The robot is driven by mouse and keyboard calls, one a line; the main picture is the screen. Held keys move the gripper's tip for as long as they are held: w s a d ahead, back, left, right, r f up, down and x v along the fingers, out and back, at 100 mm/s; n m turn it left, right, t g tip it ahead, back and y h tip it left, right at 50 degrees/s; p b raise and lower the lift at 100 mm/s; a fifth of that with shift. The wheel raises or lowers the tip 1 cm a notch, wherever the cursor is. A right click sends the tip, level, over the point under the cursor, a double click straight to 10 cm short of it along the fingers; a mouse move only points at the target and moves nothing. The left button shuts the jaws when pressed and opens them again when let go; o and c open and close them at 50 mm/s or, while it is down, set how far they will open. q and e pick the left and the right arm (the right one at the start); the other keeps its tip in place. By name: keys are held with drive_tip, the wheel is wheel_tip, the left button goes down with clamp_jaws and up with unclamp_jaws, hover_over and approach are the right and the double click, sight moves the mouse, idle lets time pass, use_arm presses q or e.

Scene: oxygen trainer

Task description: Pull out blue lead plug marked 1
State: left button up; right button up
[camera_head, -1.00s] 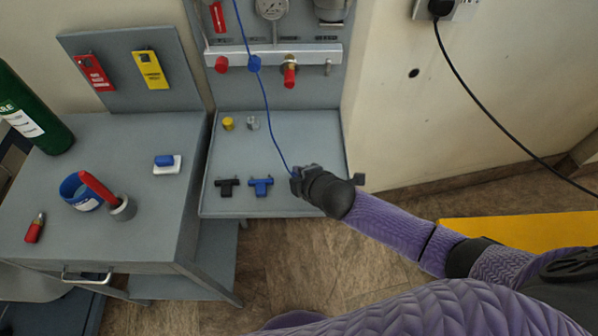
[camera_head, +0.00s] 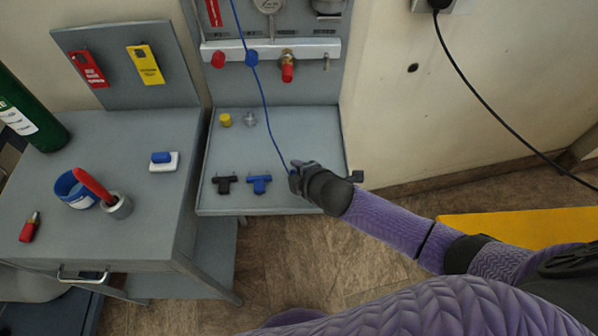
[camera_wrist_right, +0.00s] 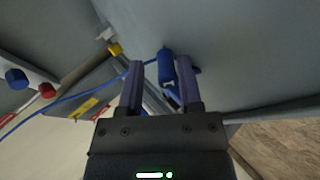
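A blue lead (camera_head: 265,105) runs down from the back panel to my right gripper (camera_head: 296,177), above the right part of the grey tray. In the right wrist view, the blue plug (camera_wrist_right: 166,68) at the lead's end lies between the two fingers of the right gripper (camera_wrist_right: 159,82). The fingers stand apart, with a gap showing between the left finger and the plug. A small white mark shows on the plug's lower part, too small to read. In the head view the gripper hides the plug. My left gripper is in neither view.
The grey tray (camera_head: 290,125) carries a black fitting (camera_head: 225,184), a blue fitting (camera_head: 259,184), a yellow cap (camera_head: 225,120) and a clear cap (camera_head: 250,119). Red and blue knobs sit on the panel's rail (camera_head: 310,50). A side table (camera_head: 130,230) stands left. A black cable (camera_head: 475,90) hangs right.

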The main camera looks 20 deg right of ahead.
drive_tip(key=shift+s+f, duration=0.2)
drive_tip(key=shift+f, duration=0.1)
drive_tip(key=p+v, duration=0.2)
drive_tip(key=v, duration=0.2)
drive_tip(key=p+v, duration=0.3)
drive_tip(key=v, duration=0.2)
drive_tip(key=shift+r, duration=0.45)
drive_tip(key=shift+s, duration=0.25)
